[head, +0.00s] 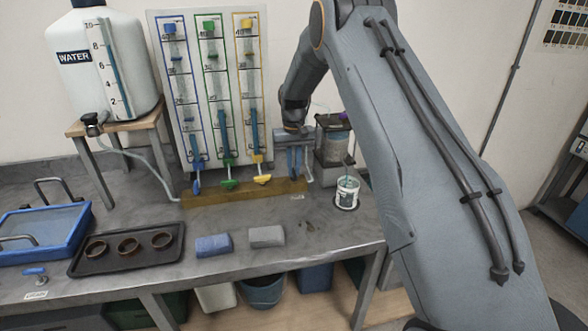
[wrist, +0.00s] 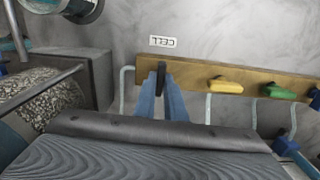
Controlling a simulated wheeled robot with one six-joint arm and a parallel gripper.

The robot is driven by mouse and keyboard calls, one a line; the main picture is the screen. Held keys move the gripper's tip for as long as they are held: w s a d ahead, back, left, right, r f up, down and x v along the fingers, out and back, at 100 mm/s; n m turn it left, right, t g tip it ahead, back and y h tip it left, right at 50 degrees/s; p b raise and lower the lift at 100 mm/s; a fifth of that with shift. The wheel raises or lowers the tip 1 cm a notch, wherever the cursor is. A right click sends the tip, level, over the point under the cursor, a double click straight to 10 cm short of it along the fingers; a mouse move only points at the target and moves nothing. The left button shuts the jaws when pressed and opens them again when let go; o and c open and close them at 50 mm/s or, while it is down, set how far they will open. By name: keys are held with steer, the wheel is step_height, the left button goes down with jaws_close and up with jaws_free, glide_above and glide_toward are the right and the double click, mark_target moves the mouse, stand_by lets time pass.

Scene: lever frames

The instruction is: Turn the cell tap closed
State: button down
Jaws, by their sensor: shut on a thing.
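The cell tap's black lever (wrist: 161,76) stands between the blue fingers of my gripper (wrist: 161,96) in the wrist view. The fingers are shut on it. It lies across the wooden rail, at the end beside the yellow lever, near a small label reading "CELL" (wrist: 165,41), which appears upside down. In the head view my gripper (head: 296,162) reaches down at the right end of the wooden rail (head: 215,197). The lever cannot be made out there. The label (head: 297,197) shows just below the fingers.
Yellow (head: 262,179), green (head: 229,183) and blue (head: 197,187) levers line the rail under the tube panel (head: 178,100). A gravel-filled vessel (head: 335,140) and white cup (head: 346,192) stand right of my gripper. Two sponges (head: 266,237) lie on the bench in front.

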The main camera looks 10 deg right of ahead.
steer(key=m+b, duration=0.3)
steer(key=m, duration=0.1)
steer(key=shift+f, duration=0.1)
steer(key=m+b, duration=0.2)
steer(key=m, duration=0.2)
steer(key=shift+m+b, duration=0.3)
steer(key=shift+m, duration=0.1)
steer(key=m+b, duration=0.1)
steer(key=m, duration=0.3)
steer(key=shift+m+b, duration=0.8)
steer(key=shift+m, duration=1.5)
steer(key=c, duration=1.8)
jaws_free()
